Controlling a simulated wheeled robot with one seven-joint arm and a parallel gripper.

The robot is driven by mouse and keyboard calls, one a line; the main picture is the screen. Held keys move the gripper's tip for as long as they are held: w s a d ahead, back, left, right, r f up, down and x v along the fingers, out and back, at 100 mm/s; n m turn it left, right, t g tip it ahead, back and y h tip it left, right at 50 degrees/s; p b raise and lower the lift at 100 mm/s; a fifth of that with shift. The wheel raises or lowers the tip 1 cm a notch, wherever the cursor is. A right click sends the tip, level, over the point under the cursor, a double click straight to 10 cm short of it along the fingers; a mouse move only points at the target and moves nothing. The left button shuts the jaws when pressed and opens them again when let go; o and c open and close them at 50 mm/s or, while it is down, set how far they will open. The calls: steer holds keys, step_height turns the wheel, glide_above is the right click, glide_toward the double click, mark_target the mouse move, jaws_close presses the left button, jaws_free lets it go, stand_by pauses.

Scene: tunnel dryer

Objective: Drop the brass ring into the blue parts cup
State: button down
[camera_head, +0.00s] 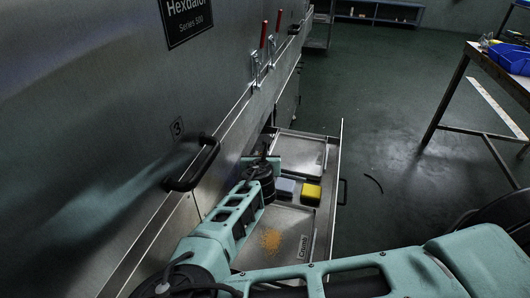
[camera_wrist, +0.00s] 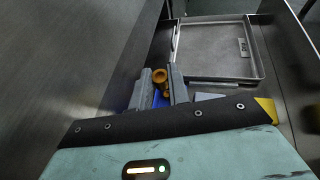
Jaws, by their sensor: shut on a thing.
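My gripper (camera_wrist: 162,76) shows in the wrist view with its two grey fingers shut on the brass ring (camera_wrist: 159,75), which sits between the fingertips. A second brass-coloured patch shows just below the ring; I cannot tell if it is part of it. A blue thing (camera_wrist: 158,99), possibly the blue parts cup, shows between the fingers, mostly hidden by them and my wrist. In the head view my gripper (camera_head: 262,157) is over the open drawer near the machine wall, and the ring and any cup there are hidden.
The open drawer (camera_head: 341,150) holds a far metal tray (camera_head: 301,148), a near tray with orange crumbs (camera_head: 270,239), a yellow block (camera_head: 311,193) and a grey-blue block (camera_head: 284,187). The machine wall with a black handle (camera_head: 193,165) stands close left. A blue bin (camera_head: 512,57) sits on the bench.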

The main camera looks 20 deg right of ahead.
steer(key=shift+w+d+r+p, duration=0.35)
steer(key=shift+w+p, duration=0.15)
steer(key=shift+p, duration=0.15)
steer(key=shift+w+d+r+p, duration=0.35)
steer(key=shift+w+p, duration=0.1)
steer(key=shift+p, duration=0.15)
step_height(320, 180, down, 7)
steer(key=w+b, duration=0.1)
steer(key=b, duration=0.2)
steer(key=shift+d+r+b, duration=0.2)
steer(key=shift+d+b, duration=0.15)
steer(key=shift+d, duration=0.1)
steer(key=c, duration=1.3)
jaws_free()
steer(key=shift+o, duration=0.2)
steer(key=shift+r, duration=0.1)
